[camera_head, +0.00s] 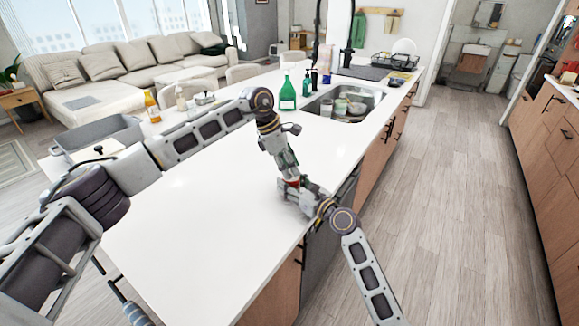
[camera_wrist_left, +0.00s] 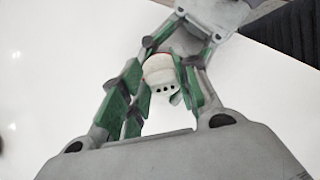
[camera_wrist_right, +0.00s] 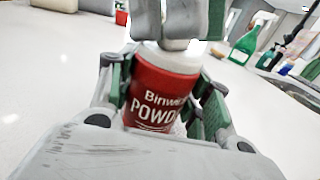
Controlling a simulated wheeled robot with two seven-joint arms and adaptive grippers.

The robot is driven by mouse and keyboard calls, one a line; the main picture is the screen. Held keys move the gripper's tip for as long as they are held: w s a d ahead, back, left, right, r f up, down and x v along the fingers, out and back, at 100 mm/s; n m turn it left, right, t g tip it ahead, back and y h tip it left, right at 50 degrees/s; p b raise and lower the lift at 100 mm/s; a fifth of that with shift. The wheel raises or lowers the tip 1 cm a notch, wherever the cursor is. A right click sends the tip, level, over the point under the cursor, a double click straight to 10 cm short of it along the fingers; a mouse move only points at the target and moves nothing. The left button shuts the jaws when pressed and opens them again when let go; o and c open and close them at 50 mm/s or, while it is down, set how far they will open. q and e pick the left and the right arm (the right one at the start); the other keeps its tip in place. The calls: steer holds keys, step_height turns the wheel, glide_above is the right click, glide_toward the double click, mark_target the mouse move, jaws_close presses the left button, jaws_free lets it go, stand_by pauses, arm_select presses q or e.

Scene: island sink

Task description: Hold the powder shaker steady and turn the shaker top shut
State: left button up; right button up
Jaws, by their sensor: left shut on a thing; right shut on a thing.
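The powder shaker (camera_wrist_right: 160,95) is a red bottle with white lettering and a white upper part. It stands upright on the white island top, near its right edge. My right gripper (camera_wrist_right: 160,108) is shut around the red body from the side. My left gripper (camera_wrist_left: 160,82) comes from above and is shut on the white shaker top (camera_wrist_left: 160,72), which shows several small dark holes in the left wrist view. In the head view the two grippers hide most of the shaker, and only a bit of red (camera_head: 292,183) shows between them.
The island top (camera_head: 200,225) is clear around the shaker. A green spray bottle (camera_head: 287,93) and a sink (camera_head: 345,102) with dishes stand farther back. A yellow bottle (camera_head: 152,106) and a grey tray (camera_head: 98,135) are at the left. The island's right edge is close by.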

arm_select(q)
steer(key=m, duration=0.2)
steer(key=f+m+g, duration=0.1)
steer(key=shift+w+a+m+g, duration=0.1)
steer(key=shift+w+m+g, duration=0.05)
steer(key=shift+m+g, duration=0.2)
arm_select(e)
steer(key=shift+s+a+r, duration=0.1)
steer(key=shift+a+r, duration=0.1)
arm_select(q)
steer(key=shift+r+m+g+y, duration=0.1)
steer(key=shift+m+g+y, duration=0.45)
steer(key=shift+m, duration=1.2)
arm_select(e)
steer(key=shift+r, duration=0.1)
arm_select(q)
steer(key=o, duration=1)
steer(key=shift+w, duration=0.1)
steer(key=shift+r, duration=0.2)
arm_select(e)
steer(key=shift+d, duration=0.1)
arm_select(q)
steer(key=shift+r, duration=0.3)
arm_select(e)
steer(key=shift+f, duration=0.2)
arm_select(q)
steer(key=shift+v, duration=5.65)
arm_select(e)
steer(key=shift+f, duration=0.1)
